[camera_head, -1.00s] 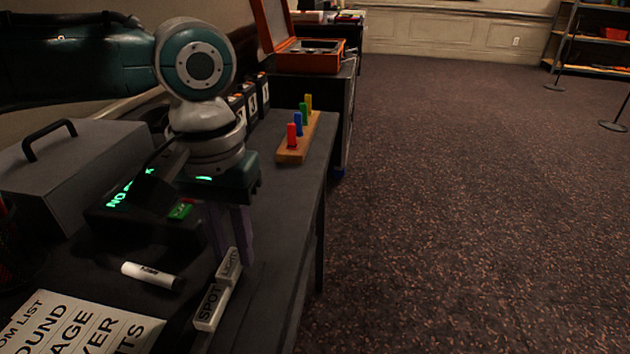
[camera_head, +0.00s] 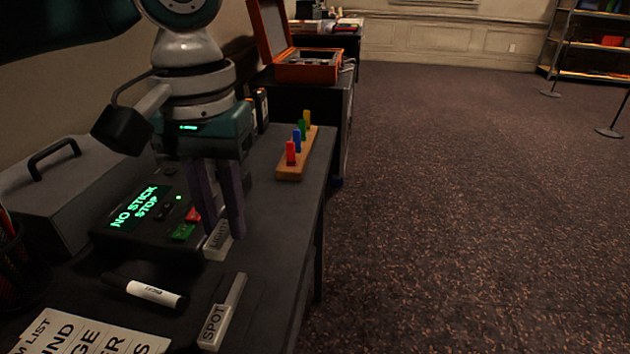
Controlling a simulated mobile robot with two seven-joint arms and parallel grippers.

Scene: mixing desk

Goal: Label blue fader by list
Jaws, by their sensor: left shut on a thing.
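My left gripper (camera_head: 220,230), fingers pointing down, is shut on a small light label block (camera_head: 217,244), holding it near the front right corner of the black device. Its lettering is partly hidden by a finger. A second label reading SPOT (camera_head: 213,326) stands at the near end of a thin holder (camera_head: 236,290), whose far end is empty. The blue fader (camera_head: 297,142) stands in a wooden block (camera_head: 290,173) between a red fader (camera_head: 291,154) and a green one (camera_head: 302,131), with a yellow one behind. The printed list (camera_head: 85,338) lies at the near left, cut off by the frame.
The black device (camera_head: 150,240) shows NO STICK STOP in green. A white marker (camera_head: 152,292) lies in front of it. A grey box (camera_head: 75,190) and pen holder (camera_head: 15,270) stand left. An orange case (camera_head: 308,70) is farther back. Desk between device and faders is clear.

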